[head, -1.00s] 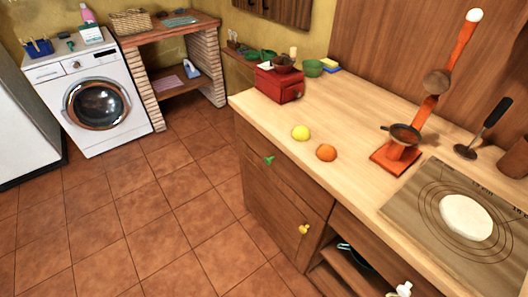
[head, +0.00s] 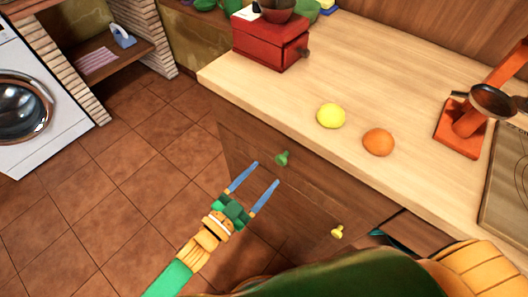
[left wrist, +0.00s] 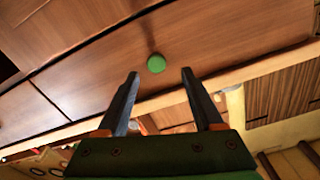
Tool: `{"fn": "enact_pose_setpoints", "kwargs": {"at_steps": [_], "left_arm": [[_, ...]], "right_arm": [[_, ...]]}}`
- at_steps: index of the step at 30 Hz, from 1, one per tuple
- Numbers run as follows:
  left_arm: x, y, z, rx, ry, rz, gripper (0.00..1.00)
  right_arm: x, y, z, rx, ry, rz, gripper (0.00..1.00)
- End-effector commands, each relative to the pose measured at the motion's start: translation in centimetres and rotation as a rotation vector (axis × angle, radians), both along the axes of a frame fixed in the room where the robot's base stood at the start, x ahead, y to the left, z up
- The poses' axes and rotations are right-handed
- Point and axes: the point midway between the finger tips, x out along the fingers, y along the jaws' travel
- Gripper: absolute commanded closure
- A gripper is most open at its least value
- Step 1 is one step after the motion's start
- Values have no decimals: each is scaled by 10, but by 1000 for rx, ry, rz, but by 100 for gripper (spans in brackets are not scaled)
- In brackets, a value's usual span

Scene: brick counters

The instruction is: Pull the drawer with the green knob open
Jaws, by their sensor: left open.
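The green knob (head: 282,158) sits on the front of the upper wooden drawer (head: 317,184), just under the counter top. The drawer looks shut. My left gripper (head: 267,173) is open and empty, its two blue fingers pointing at the knob from a short way in front. In the left wrist view the green knob (left wrist: 156,63) lies beyond the fingertips and between their lines, apart from both fingers. My right gripper does not show.
A yellow knob (head: 337,232) is on the cabinet door below. A lemon (head: 331,115), an orange (head: 378,142), a red grinder (head: 270,42) and an orange juicer-like stand (head: 461,130) are on the counter (head: 400,75). Tiled floor (head: 130,150) is clear at left.

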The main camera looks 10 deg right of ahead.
Motion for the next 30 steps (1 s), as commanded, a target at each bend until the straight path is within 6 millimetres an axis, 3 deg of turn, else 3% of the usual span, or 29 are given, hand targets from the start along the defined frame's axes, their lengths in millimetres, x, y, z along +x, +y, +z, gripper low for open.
{"fn": "enact_pose_setpoints", "kwargs": {"at_steps": [8,17,25,30], "left_arm": [[32,-41,0,2,0,3,32],[37,-46,0,3,3,3,32],[37,-46,0,4,3,4,100],[37,-46,-1,3,4,5,100]], "right_arm": [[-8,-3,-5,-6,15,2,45],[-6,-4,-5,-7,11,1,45],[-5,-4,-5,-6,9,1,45],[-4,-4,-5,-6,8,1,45]]}}
